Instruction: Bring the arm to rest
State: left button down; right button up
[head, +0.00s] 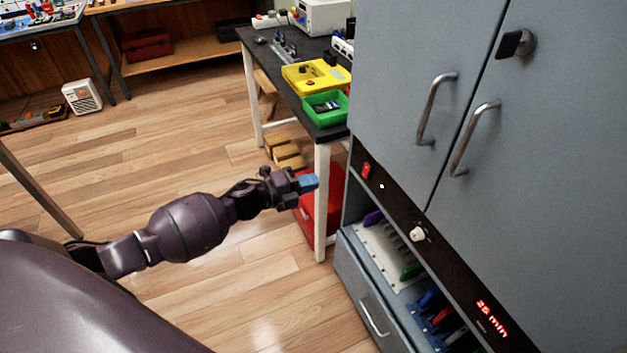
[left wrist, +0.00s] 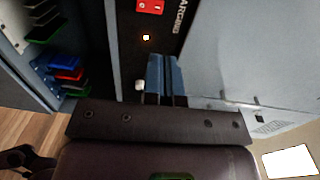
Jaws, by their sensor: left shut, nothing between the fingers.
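My left arm reaches in from the left in the head view, stretched out over the floor. Its gripper (head: 309,183) has blue fingertips and points right, toward the front of a grey cabinet (head: 560,120). In the left wrist view the gripper (left wrist: 165,75) is shut, with its two blue fingers together and nothing between them. Behind the fingers is the cabinet's dark control strip (left wrist: 128,45) with a red switch (left wrist: 150,5). Whether the fingertips touch the strip cannot be told from the wrist view. My right gripper is not in view.
An open drawer (head: 374,315) under the strip holds several coloured phones in racks. A dark-topped bench (head: 285,62) carries a yellow tray (head: 316,76) and a green tray (head: 325,107). A red box (head: 322,212) stands by its leg. Wooden floor (head: 150,150) at left is mostly clear.

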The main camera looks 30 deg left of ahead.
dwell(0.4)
pick_arm(q)
jog(key=s+f+n+g+y, duration=0.1)
jog(key=s+f+n+y, duration=0.1)
jog(key=s+n, duration=0.6)
jog(key=s+f+n+g+y+p, duration=0.1)
jog(key=s+f+n+y, duration=0.2)
jog(key=s+n+y, duration=0.2)
jog(key=s+f+n+y+p, duration=0.1)
jog(key=s+f+n+y, duration=0.2)
jog(key=s+n, duration=0.8)
jog(key=s, duration=0.6)
jog(key=shift+s+d+n+g+y, duration=0.15)
jog(key=shift+n+g+y, duration=0.15)
jog(key=shift+g+y, duration=0.1)
